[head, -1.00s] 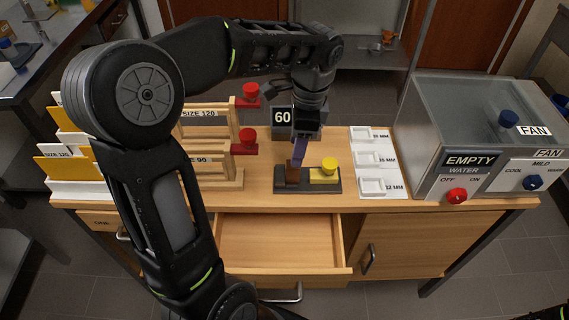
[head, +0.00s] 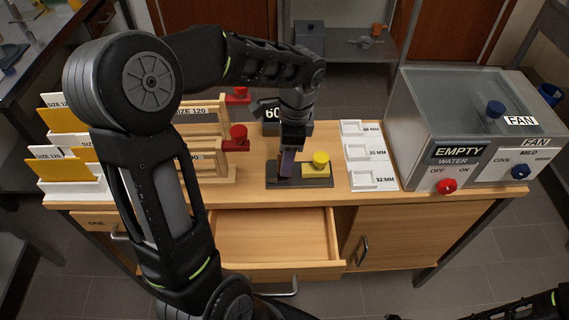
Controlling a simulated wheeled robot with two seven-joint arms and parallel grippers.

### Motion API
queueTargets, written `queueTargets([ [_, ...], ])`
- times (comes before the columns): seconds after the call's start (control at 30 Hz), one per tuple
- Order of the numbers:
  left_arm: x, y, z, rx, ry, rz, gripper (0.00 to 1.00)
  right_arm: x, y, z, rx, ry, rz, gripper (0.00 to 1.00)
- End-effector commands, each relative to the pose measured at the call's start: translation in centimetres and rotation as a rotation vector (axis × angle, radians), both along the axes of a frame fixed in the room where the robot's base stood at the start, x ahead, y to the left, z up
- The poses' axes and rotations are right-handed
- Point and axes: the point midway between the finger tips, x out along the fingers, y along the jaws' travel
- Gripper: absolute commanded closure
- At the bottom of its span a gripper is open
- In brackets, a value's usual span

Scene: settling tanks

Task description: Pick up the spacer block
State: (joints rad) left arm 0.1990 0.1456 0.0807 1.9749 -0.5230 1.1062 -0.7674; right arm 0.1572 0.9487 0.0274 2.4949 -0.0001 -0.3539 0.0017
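My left gripper (head: 287,172) points down at the left part of a dark fixture (head: 298,185) on the bench. The fixture has a yellow block with a round yellow knob (head: 320,160) on its right part. A brown block, likely the spacer block, stood in the left part of the fixture in the earlier frame; now my gripper hides nearly all of it. The fingers are seen edge-on, so their opening and any hold on the block cannot be told. My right gripper is out of view; only part of that arm shows at the lower right.
White trays with millimetre labels (head: 367,153) stand right of the fixture. A tank with switches (head: 460,130) is further right. Wooden racks with red knobs (head: 205,150) stand left, beside yellow and white cards (head: 62,150). An open empty drawer (head: 275,240) sticks out below.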

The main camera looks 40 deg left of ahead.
Motion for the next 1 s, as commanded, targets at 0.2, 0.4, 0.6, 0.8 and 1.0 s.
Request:
queueTargets([
  [0.2, -0.2, 0.2, -2.5, -0.001, 0.001, 0.0, 0.47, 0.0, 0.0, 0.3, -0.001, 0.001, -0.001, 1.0],
  [0.4, -0.2, 0.2, -2.6, 0.001, -0.001, 0.0, 0.47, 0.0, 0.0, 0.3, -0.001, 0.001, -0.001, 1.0],
  [0.6, -0.2, 0.2, -2.6, 0.0, -0.001, 0.0, 0.47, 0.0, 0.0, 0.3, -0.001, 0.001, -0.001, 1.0],
  [0.8, -0.2, 0.2, -2.5, 0.0, -0.001, 0.0, 0.47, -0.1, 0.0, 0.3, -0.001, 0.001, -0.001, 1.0],
  [1.0, -0.2, 0.2, -2.5, 0.0, -0.001, 0.0, 0.63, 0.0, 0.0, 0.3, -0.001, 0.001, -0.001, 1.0],
])
